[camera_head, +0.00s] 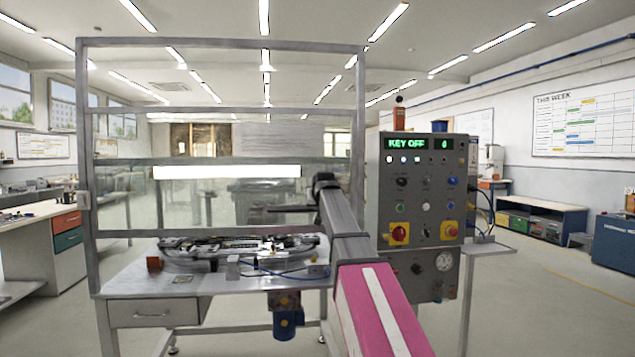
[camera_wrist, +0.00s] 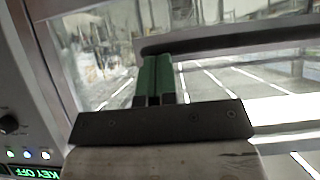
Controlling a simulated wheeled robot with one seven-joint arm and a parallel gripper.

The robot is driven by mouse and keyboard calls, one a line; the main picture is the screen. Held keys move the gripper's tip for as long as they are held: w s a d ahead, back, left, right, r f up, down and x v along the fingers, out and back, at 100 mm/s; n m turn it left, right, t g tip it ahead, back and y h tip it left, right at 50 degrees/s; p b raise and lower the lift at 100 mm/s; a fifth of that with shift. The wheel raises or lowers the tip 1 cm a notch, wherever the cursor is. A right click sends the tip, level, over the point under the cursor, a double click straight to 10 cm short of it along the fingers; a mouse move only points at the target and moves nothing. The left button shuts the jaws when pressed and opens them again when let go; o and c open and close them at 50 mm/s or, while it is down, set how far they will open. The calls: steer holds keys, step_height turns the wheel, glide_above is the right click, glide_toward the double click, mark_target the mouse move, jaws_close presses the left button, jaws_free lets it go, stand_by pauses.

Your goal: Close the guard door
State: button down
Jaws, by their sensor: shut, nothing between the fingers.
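The guard door (camera_head: 150,207) is a clear panel with grey metal rails, set in a grey frame over the bench in the head view. Its lower rail (camera_head: 200,234) is above the bench top, with an open gap below. A dark horizontal bar (camera_head: 284,208) shows in front of the panel; I cannot tell surely whether it is a handle. My gripper (camera_wrist: 155,75) has green fingers, shut and empty, in the wrist view. The fingertips point toward a dark grey bar (camera_wrist: 225,37); contact is unclear. In the head view my arm hides part of the frame's right side.
A control box (camera_head: 420,190) with a green "KEY OFF" display stands close to the right of the frame. The ring track (camera_head: 235,250) and small parts lie on the bench (camera_head: 225,288) below the door. Open floor (camera_head: 545,300) is at the right.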

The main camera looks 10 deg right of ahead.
step_height(320, 180, down, 22)
steer(key=shift+f, duration=0.2)
steer(key=shift+w, duration=0.1)
stand_by(0.4)
steer(key=w+r+v, duration=0.2)
steer(key=v, duration=1.1)
steer(key=s+f+g, duration=0.3)
steer(key=s+f, duration=0.2)
steer(key=f, duration=0.6)
steer(key=s+f+g, duration=0.2)
steer(key=s+f, duration=0.3)
steer(key=f, duration=0.7)
steer(key=s+f+g, duration=0.6)
steer(key=s+f, duration=1.2)
steer(key=f, duration=0.1)
steer(key=shift+s+f, duration=0.25)
steer(key=shift+s, duration=0.05)
